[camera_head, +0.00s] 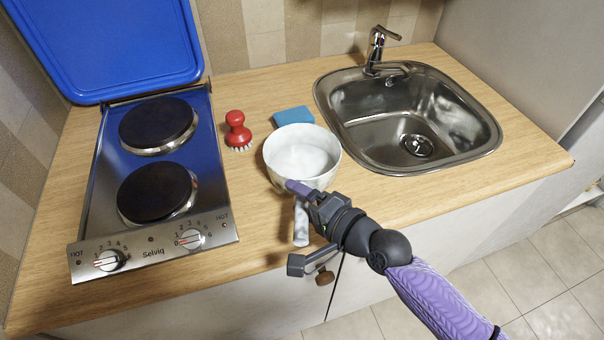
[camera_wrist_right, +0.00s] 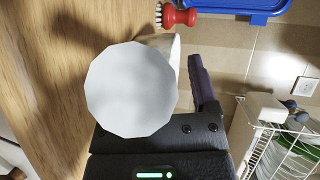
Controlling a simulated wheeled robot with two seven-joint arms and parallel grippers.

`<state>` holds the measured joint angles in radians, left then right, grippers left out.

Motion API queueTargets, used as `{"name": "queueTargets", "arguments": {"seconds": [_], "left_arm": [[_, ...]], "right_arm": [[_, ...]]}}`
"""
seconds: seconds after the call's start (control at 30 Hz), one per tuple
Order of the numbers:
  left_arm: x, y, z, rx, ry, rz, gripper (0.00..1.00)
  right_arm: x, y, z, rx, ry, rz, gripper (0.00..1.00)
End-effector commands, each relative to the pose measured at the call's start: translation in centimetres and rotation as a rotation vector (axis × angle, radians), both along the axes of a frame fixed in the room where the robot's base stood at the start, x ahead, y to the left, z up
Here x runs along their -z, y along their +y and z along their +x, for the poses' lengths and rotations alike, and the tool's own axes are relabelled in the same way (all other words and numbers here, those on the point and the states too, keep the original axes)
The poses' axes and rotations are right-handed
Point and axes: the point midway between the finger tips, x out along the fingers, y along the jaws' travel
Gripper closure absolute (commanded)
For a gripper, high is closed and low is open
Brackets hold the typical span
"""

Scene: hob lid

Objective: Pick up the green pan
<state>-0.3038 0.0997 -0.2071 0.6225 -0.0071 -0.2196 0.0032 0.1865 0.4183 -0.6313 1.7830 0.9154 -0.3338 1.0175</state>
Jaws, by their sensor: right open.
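No clearly green pan shows. A pale, whitish round pan (camera_head: 302,157) stands on the wooden counter between the hob and the sink. Its pale handle (camera_head: 301,226) points toward the counter's front edge. My right gripper (camera_head: 294,225) is open, with one finger near the pan's rim and the other beyond the handle's near end. The handle shows in the gap between them; I cannot tell whether either finger touches it. In the right wrist view, a white round face (camera_wrist_right: 130,90), seemingly the handle's end, fills the middle beside a dark purple finger (camera_wrist_right: 203,85). My left gripper is out of view.
A hob (camera_head: 115,200) with two dark plates and a raised blue lid (camera_head: 115,40) is at left. A steel sink (camera_head: 345,125) is at right. A dish rack (camera_wrist_right: 262,135) shows in the wrist view.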

Motion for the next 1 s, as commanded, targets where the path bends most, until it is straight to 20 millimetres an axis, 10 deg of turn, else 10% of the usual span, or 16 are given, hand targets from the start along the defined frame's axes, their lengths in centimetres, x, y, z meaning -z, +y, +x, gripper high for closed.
{"name": "queueTargets", "arguments": {"seconds": [0.37,1.0], "left_arm": [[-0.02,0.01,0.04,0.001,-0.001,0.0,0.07],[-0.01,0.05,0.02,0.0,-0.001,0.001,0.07]], "right_arm": [[0.0,-0.04,-0.03,0.0,0.0,0.0,0.98],[0.03,-0.07,-0.05,0.0,0.001,0.0,1.0]]}}
